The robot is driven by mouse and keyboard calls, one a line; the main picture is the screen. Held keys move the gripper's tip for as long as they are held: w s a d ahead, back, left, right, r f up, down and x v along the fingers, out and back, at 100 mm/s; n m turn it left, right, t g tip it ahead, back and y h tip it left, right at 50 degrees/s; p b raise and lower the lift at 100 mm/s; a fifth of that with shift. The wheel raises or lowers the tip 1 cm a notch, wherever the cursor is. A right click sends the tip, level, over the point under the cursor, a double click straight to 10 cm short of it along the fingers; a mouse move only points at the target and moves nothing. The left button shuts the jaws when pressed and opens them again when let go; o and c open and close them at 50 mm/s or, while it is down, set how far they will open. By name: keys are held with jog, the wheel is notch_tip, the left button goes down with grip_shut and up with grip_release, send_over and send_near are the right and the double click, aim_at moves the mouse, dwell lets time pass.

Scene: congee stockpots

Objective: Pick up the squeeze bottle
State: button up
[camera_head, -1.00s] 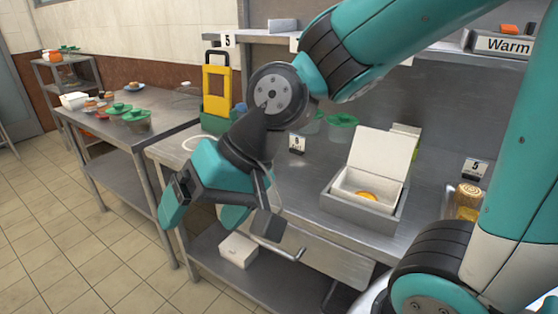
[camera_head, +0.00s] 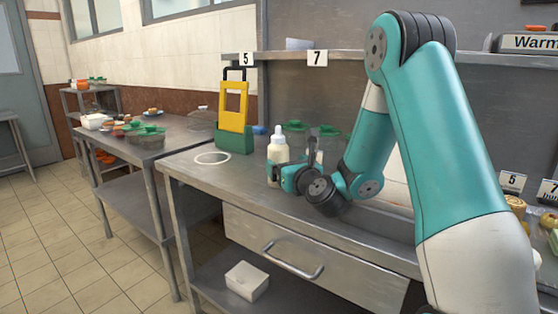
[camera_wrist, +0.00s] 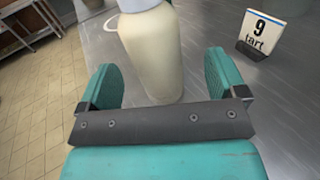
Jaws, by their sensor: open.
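The squeeze bottle (camera_head: 278,149) stands upright on the steel counter, cream-coloured with a pale nozzle top. In the wrist view its cream body (camera_wrist: 153,52) is ahead of and partly between my two teal fingers, with its top cut off by the frame edge. My gripper (camera_wrist: 170,84) is open, with gaps between the bottle and both fingers. In the head view my gripper (camera_head: 290,175) is low over the counter at the bottle, and its fingers partly hide the bottle's lower part.
A number 9 sign (camera_wrist: 262,33) stands right of the bottle. Green-lidded containers (camera_head: 328,143) are behind it. A yellow and green stand (camera_head: 233,115) and a white ring (camera_head: 212,158) are to its left. A shelf (camera_head: 330,61) runs above the counter.

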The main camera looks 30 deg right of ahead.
aim_at(280, 160)
jog(key=w+p, duration=0.3)
jog(key=shift+w+r, duration=0.1)
jog(key=shift+w, duration=0.25)
jog(key=shift+w+d+f, duration=0.1)
jog(key=shift+w+f, duration=0.15)
jog(key=shift+w, duration=0.2)
jog(key=c, duration=0.8)
